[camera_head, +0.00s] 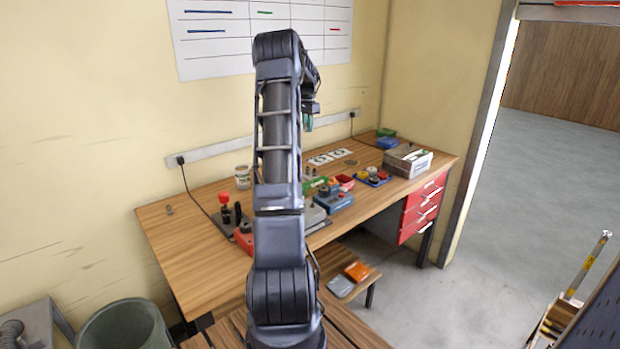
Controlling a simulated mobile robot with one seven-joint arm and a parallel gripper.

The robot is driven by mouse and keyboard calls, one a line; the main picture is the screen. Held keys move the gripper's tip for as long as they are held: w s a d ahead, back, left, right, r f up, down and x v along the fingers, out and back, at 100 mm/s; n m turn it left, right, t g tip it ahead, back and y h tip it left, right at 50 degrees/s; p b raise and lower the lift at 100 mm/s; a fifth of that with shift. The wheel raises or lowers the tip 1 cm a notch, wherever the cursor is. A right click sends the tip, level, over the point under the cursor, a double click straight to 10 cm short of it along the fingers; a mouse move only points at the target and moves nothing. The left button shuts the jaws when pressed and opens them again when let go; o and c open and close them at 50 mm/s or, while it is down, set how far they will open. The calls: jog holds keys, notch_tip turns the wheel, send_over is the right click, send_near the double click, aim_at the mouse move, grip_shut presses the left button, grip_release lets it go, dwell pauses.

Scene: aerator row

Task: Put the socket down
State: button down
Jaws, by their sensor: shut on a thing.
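My gripper (309,122) hangs from the end of my raised arm, above the back part of the wooden workbench (190,250) and in front of the wall. It shows small and dark with a green-teal part at its tip. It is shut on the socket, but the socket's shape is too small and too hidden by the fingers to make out. The gripper is well clear of the bench top.
A white cup (242,176), a blue box (334,202), a blue tray (372,178) and a grey bin (408,161) stand on the bench. White marked cards (330,157) lie near the back. The left bench top is mostly bare. My arm hides the middle.

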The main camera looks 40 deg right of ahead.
aim_at(307, 178)
notch_tip(307, 178, down, 24)
jog(key=shift+w+a+r, duration=0.1)
jog(key=shift+r, duration=0.15)
dwell(0.6)
jog(key=shift+f, duration=0.15)
jog(key=c, duration=1.2)
grip_release()
jog(key=shift+c, duration=0.2)
